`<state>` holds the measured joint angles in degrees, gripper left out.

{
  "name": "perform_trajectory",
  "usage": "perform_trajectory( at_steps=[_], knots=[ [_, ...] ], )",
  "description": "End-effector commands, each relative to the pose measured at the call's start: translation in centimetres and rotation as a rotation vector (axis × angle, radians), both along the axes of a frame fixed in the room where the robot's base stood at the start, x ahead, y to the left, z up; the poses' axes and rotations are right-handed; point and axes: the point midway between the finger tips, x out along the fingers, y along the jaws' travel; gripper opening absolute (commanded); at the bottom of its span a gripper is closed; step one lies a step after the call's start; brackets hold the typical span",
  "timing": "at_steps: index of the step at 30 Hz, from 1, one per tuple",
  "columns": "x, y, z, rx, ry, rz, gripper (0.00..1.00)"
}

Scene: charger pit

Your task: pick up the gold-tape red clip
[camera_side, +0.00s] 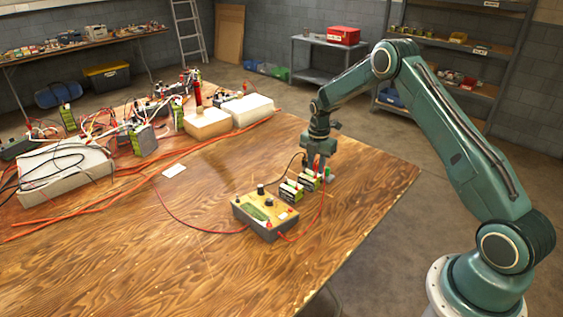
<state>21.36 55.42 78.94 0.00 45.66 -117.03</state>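My gripper (319,170) points down over the small green-and-dark battery packs (300,188) at the right of the wooden table. Something red shows between or just beside its fingers, and a red lead (318,215) runs up from the charger box (266,216) to that spot. The red part may be a clip, but it is too small to tell, and no gold tape can be made out. I cannot tell whether the fingers are open or shut on it. The charger box is grey with a cream top, dark knobs and a green display.
A second red lead (180,215) runs left from the box past a white card (174,170). Cluttered wires, packs and pale blocks (207,124) fill the table's left and back. The front of the wooden table (170,270) is clear. A shelf with a red box (343,36) stands behind.

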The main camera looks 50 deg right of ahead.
Motion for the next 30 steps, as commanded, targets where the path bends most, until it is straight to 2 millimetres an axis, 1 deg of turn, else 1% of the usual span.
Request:
perform_trajectory(
  at_steps=[3, 4, 7, 8, 17, 22, 26, 30],
  knots=[
    [0.0, 0.0, 0.0, 0.0, 0.0, 0.0, 0.25],
    [0.0, 0.0, 0.0, 0.0, 0.0, 0.0, 0.23],
    [0.0, 0.0, 0.0, 0.0, 0.0, 0.0, 0.04],
    [0.0, 0.0, 0.0, 0.0, 0.0, 0.0, 0.01],
    [0.0, 0.0, 0.1, 0.0, -0.001, 0.0, 0.01],
    [0.1, 0.0, 0.5, -0.001, -0.002, 0.0, 0.01],
    [0.1, 0.0, 1.5, -0.001, -0.002, 0.0, 0.01],
    [0.1, 0.0, 3.3, -0.002, -0.004, 0.0, 0.01]
  ],
)
